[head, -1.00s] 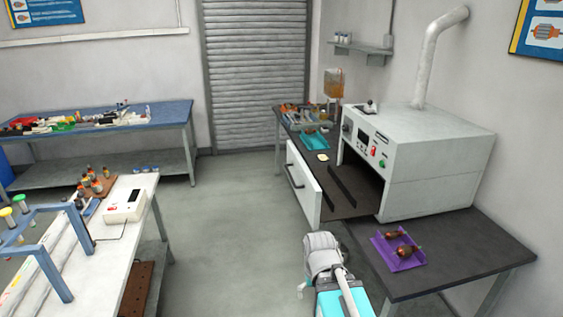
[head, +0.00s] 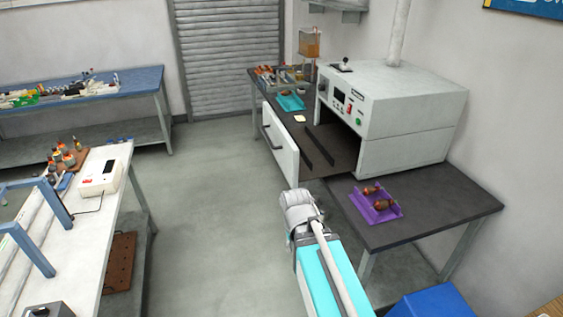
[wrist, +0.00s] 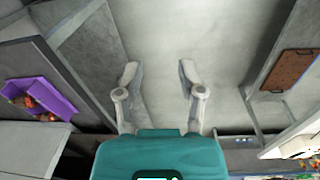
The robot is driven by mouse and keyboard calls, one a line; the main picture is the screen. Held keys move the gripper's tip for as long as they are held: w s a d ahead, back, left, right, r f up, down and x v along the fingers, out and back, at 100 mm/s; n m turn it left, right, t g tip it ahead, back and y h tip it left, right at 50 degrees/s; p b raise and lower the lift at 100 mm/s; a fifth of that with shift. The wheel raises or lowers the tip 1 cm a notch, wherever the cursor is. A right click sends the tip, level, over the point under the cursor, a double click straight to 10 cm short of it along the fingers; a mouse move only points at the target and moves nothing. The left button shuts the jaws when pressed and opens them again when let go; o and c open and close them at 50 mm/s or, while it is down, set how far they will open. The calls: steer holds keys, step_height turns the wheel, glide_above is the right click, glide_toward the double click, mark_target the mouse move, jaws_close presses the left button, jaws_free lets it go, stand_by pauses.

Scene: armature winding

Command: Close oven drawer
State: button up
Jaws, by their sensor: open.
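The white oven (head: 385,105) stands on a dark bench at the right in the head view. Its drawer (head: 281,138) is pulled out to the left, with a white front, a dark handle (head: 272,137) and a dark tray floor with two black rails. My arm reaches forward in front of the bench, to the near side of the drawer; its fingers are hidden in the head view. In the wrist view my gripper (wrist: 160,75) is open and empty over the grey floor, its two fingers spread apart. The drawer handle is not clearly seen there.
A purple tray (head: 376,213) with two brown armatures lies on the bench's near end; it also shows in the wrist view (wrist: 58,97). A blue box (head: 432,303) is at the bottom right. A white table (head: 95,215) stands left. The floor between is clear.

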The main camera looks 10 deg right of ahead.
steer(key=w+d+f+h+b, duration=0.1)
steer(key=w, duration=0.1)
steer(key=w+d+f+t+h+b, duration=0.1)
steer(key=w+f+b, duration=0.1)
steer(key=w, duration=0.1)
steer(key=w+d+f+h+b, duration=0.1)
steer(key=w+b, duration=0.1)
steer(key=w, duration=0.1)
steer(key=shift+w+f+n+t, duration=0.15)
steer(key=shift+f+n+t, duration=0.15)
steer(key=shift+n+t, duration=0.1)
jaws_close()
steer(key=w+d+f+n+t+h+b, duration=0.1)
steer(key=w+t+h+b, duration=0.1)
steer(key=w+b, duration=0.3)
steer(key=w+d+f+n+t+h+b, duration=0.1)
steer(key=w+h+b, duration=0.2)
steer(key=w, duration=0.4)
steer(key=w+a+n+t+h+b, duration=0.1)
steer(key=w+a+n+t+b, duration=0.1)
steer(key=w, duration=0.3)
steer(key=w+a+n+t+h+b, duration=0.1)
steer(key=w+a+n+t+b, duration=0.1)
steer(key=w+a+t+b, duration=0.2)
steer(key=w+a+r+n+t+h+b, duration=0.1)
steer(key=w+a+n+t+b, duration=0.1)
steer(key=w, duration=0.6)
steer(key=shift+a+n+t+b, duration=0.4)
steer(key=shift+n+b, duration=0.2)
steer(key=shift+b, duration=0.65)
